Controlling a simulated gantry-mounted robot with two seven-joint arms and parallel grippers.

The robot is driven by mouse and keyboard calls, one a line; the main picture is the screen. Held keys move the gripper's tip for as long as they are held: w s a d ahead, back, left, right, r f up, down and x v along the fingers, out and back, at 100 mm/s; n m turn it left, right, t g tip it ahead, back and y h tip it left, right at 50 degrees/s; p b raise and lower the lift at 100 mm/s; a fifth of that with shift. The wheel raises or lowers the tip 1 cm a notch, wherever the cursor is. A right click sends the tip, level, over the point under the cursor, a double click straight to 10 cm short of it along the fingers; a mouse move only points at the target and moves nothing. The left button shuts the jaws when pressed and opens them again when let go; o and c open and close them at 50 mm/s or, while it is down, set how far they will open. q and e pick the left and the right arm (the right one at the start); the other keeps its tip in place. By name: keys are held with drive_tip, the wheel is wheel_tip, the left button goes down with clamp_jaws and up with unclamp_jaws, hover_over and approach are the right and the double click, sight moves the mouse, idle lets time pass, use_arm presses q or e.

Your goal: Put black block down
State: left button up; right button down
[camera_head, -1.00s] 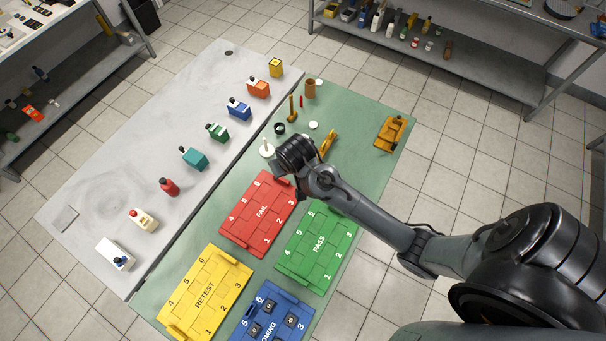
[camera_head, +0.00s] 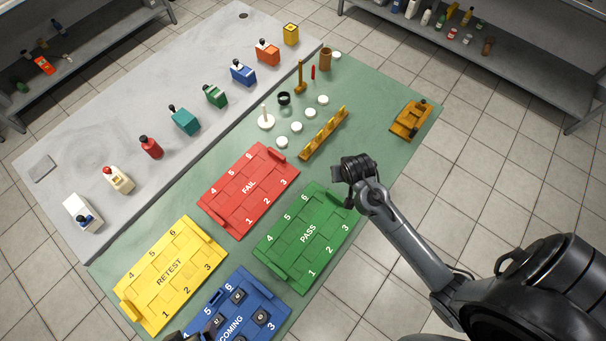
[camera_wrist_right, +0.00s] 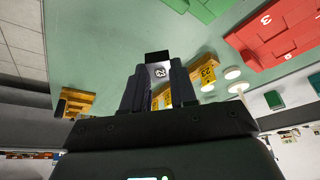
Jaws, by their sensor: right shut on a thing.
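A black block with a white marked label (camera_wrist_right: 160,71) is held between the fingers of my right gripper (camera_wrist_right: 157,82) in the right wrist view. In the head view my right gripper (camera_head: 346,194) is over the upper right end of the green PASS tray (camera_head: 262,252); the block is hidden there. The blue INCOMING tray (camera_head: 277,302) holds several black blocks (camera_head: 238,296). A dark shape (camera_head: 185,336) at the bottom edge may be my left gripper; its jaws cannot be made out.
The red FAIL tray (camera_head: 205,199) and yellow RETEST tray (camera_head: 128,306) lie nearby. A yellow slotted rack (camera_head: 324,134) and several white discs (camera_head: 297,127) lie behind. A yellow-brown fixture (camera_head: 410,120) stands at right.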

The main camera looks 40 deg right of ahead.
drive_tip(key=b, duration=0.2)
hover_over(315, 169)
drive_tip(key=s, duration=0.2)
drive_tip(key=f, duration=0.6)
drive_tip(key=shift+w+a+f, duration=0.1)
drive_tip(key=shift+w+a, duration=0.1)
drive_tip(key=shift+a, duration=0.15)
drive_tip(key=shift+f, duration=2.05)
drive_tip(key=shift+f, duration=0.1)
drive_tip(key=c, duration=0.9)
unclamp_jaws()
